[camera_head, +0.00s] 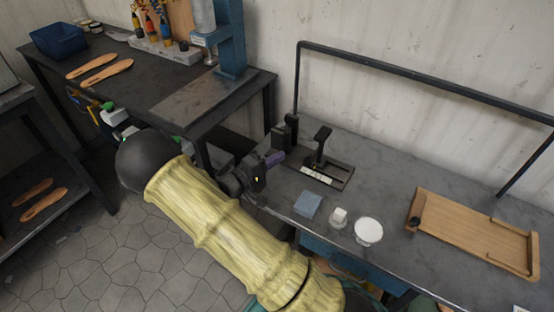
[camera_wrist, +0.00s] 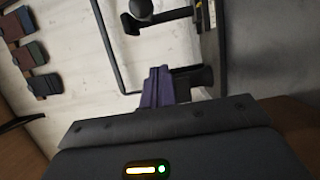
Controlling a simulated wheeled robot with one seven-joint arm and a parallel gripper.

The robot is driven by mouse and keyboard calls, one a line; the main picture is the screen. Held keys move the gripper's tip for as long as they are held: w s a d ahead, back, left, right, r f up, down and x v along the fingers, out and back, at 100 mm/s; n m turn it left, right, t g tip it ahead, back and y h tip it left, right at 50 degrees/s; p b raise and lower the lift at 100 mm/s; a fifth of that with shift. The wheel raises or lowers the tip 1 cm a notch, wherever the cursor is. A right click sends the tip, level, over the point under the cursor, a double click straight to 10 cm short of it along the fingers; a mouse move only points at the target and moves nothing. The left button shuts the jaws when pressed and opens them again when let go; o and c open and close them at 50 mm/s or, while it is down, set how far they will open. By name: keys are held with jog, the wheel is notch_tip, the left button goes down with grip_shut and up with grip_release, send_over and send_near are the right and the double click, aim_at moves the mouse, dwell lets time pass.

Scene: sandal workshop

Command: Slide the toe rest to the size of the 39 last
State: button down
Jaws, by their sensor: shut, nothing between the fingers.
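The sizing jig (camera_head: 340,179) is a dark flat base on the right-hand bench, with a pale scale strip (camera_head: 317,175) along its front. A black upright with a T-shaped handle (camera_head: 322,134), apparently the toe rest, stands on it. A black block (camera_head: 285,133) stands at its left end. My gripper (camera_head: 275,159) has purple fingers, shut and empty, beside the jig's left end. In the wrist view the shut fingers (camera_wrist: 158,85) are close to a dark rounded part (camera_wrist: 192,78); contact is unclear. Scale numbers are unreadable. I cannot identify a 39 last.
A blue cloth (camera_head: 307,204), a small white block (camera_head: 340,215) and a white round dish (camera_head: 369,230) lie in front of the jig. A wooden tray (camera_head: 470,235) is at right. A black rail (camera_head: 420,78) runs behind. Tan sole-shaped pieces (camera_head: 108,74) lie on the left bench.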

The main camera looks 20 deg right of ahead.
jog(key=x, duration=0.7)
jog(key=shift+d+f, duration=0.1)
jog(key=shift+d, duration=0.25)
jog(key=shift+s+d, duration=0.3)
jog(key=shift+d, duration=0.25)
jog(key=shift+s+d, duration=0.35)
jog(key=shift+d, duration=0.2)
jog(key=shift+s+d, duration=0.2)
jog(key=shift+d, duration=0.25)
